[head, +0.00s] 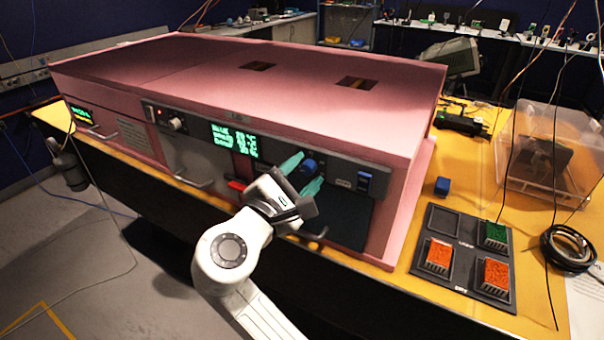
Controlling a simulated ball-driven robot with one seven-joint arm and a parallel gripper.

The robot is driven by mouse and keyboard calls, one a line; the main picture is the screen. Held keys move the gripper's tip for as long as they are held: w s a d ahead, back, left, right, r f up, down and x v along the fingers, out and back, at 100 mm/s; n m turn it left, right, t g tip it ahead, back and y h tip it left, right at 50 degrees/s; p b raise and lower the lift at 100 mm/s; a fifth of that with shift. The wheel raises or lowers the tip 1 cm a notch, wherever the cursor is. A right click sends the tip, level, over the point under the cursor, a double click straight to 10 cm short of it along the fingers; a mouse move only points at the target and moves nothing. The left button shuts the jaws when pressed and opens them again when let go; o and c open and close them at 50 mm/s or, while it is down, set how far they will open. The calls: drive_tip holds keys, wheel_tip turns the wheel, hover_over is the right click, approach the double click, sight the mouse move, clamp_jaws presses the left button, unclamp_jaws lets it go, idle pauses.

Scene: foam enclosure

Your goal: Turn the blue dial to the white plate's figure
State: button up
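The blue dial (309,166) sits on the dark control strip along the front of the pink foam enclosure (200,75). My gripper (312,167) reaches up to it from below. Its two teal fingers are spread apart, one at the dial's upper left and one at its lower right. I cannot tell whether they touch it. The dial's mark is too small to read. A small pale plate (343,183) is right of the dial, its writing unreadable. A display (234,141) left of the dial shows green lines, the top one seeming to start with "BLUE"; its figures are blurred.
Door handles stick out below.

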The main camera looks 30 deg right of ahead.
clamp_jaws()
drive_tip(key=shift+f+m, duration=0.1)
drive_tip(key=shift+m, duration=0.2)
drive_tip(key=m+b, duration=0.3)
drive_tip(key=m, duration=0.1)
drive_tip(key=shift+f+m, duration=0.15)
drive_tip(key=shift+m, duration=0.15)
drive_tip(key=m+b, duration=0.4)
drive_tip(key=m, duration=0.1)
drive_tip(key=shift+f+b, duration=0.15)
drive_tip(key=shift+b, duration=0.25)
drive_tip(key=m+b, duration=0.5)
drive_tip(key=shift+f+m, duration=0.1)
drive_tip(key=shift+m, duration=0.3)
drive_tip(key=m+b, duration=0.3)
drive_tip(key=shift+m+b, duration=1.15)
drive_tip(key=shift+m, duration=0.15)
